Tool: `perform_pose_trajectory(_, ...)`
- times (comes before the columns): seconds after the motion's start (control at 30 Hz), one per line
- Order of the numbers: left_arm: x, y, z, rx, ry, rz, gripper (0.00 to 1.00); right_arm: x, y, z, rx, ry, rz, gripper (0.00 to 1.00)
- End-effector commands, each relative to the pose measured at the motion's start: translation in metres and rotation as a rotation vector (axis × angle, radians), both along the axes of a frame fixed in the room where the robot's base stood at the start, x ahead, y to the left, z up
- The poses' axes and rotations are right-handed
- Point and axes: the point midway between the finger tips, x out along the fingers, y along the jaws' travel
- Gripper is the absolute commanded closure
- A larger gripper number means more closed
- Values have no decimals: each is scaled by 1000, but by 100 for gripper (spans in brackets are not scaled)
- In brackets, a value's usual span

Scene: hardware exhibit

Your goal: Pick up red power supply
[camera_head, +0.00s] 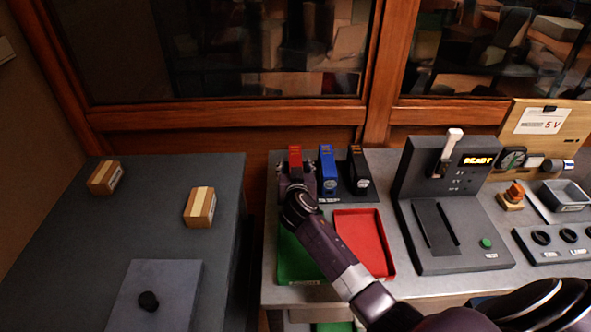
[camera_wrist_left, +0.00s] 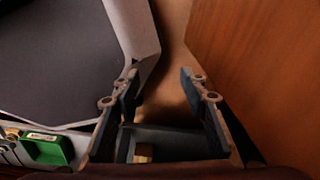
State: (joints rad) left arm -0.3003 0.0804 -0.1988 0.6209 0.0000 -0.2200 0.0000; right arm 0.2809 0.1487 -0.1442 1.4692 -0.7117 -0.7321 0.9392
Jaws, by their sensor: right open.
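The red power supply (camera_head: 295,153) stands at the left end of a row on the right-hand counter, with a blue one (camera_head: 327,160) and a black one (camera_head: 357,166) to its right. My right gripper (camera_head: 296,178) is open at the red power supply, in front of its lower part and hiding it. I cannot tell whether the fingers touch it. In the left wrist view, my left gripper (camera_wrist_left: 158,80) is open with nothing between its fingers. It is not seen in the head view.
A green tray (camera_head: 292,262) and a red tray (camera_head: 382,225) lie before the row, the green one partly under my right arm. A console with a lever (camera_head: 452,150) stands to the right. Two small boxes (camera_head: 105,178) (camera_head: 200,207) sit on the left table.

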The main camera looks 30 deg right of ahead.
Motion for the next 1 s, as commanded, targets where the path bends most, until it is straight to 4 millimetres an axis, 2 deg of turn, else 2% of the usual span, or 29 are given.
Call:
perform_pose_trajectory(0.23,0,0,0,0,0,0,60,1,0,0,0,-1,0,53)
perform_pose_trajectory(0.67,0,-1,0,-1,0,-1,60,0,0,0,0,0,0,100)
perform_pose_trajectory(1.0,0,-1,0,-1,0,-2,60,1,0,3,-1,-6,2,100)
